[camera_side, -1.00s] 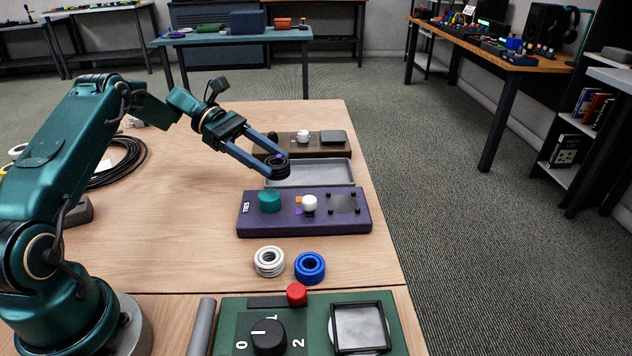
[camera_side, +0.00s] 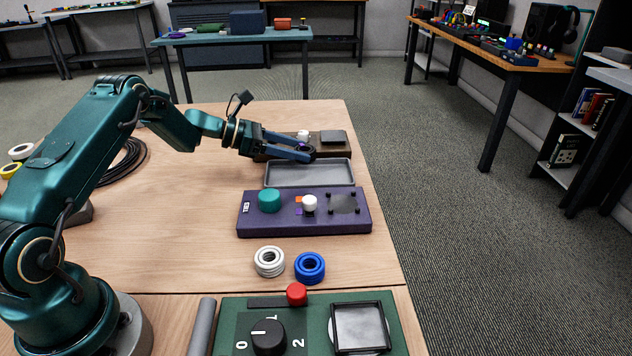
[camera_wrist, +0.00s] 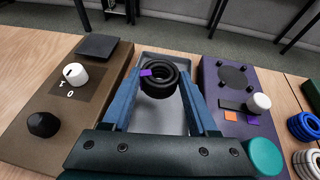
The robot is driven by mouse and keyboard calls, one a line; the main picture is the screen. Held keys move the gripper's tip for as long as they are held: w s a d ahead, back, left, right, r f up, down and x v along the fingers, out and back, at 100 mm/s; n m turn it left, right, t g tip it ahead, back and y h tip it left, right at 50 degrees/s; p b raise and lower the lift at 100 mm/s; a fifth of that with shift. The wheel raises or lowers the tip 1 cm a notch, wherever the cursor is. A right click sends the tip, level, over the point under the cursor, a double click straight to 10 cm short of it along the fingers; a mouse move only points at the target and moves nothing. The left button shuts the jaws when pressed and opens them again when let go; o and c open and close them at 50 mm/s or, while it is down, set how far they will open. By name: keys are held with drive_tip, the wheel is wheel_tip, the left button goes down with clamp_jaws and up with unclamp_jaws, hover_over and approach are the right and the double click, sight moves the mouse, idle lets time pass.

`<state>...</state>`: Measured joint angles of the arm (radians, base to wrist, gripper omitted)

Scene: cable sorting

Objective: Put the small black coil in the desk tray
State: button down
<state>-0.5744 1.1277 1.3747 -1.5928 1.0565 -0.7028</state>
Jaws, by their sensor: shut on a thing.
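The small black coil (camera_wrist: 159,80) is held between the fingertips of my gripper (camera_wrist: 150,84) in the wrist view, with a small purple tag on its left side. In the side view the coil (camera_side: 305,149) shows small and dark at the fingertips of my gripper (camera_side: 303,152). The grey desk tray (camera_side: 318,180) lies on the table between the brown and purple boxes. In the wrist view the tray (camera_wrist: 177,122) shows behind and below the coil. In the side view the coil is near the tray's far edge; its exact height above it is hard to tell.
The brown box (camera_side: 335,151) with knobs stands beyond the tray, close to my gripper. The purple box (camera_side: 270,222) stands on the near side. A white coil (camera_side: 269,261) and a blue coil (camera_side: 310,268) lie in front. A large black cable loop (camera_side: 128,163) lies at left.

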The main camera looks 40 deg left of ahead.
sight(302, 178)
drive_tip(key=shift+w+d+f, duration=0.4)
drive_tip(key=shift+d+f, duration=0.05)
drive_tip(key=shift+d, duration=0.05)
drive_tip(key=shift+f, duration=1.9)
drive_tip(key=shift+c, duration=0.9)
unclamp_jaws()
drive_tip(key=shift+f, duration=0.1)
